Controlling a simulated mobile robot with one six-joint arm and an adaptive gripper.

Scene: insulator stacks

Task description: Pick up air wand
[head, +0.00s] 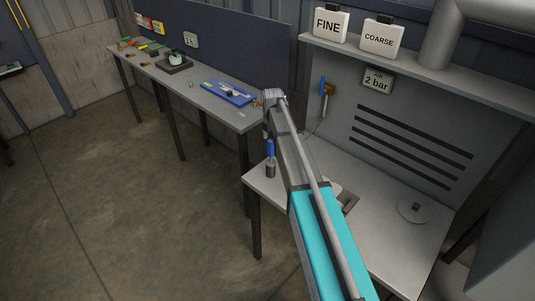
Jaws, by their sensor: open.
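A slim blue-handled tool, which looks like the air wand (322,85), hangs upright on the back panel of the right-hand bench. It sits beside a small orange-brown fitting (329,90). A thin pale hose (320,124) runs down from there towards the bench top. My arm rises from the lower right, in front of the bench, and its grey end joint is left of the wand. I cannot make out my gripper's fingers anywhere in this view. The arm hides part of the bench top below the wand.
A blue-topped item in a dark cup (270,170) stands at the bench's left edge. A round pale disc (412,209) lies at right. FINE (331,25) and COARSE (381,39) boxes stand on the shelf above. A long table (214,108) holds a blue tray (228,93).

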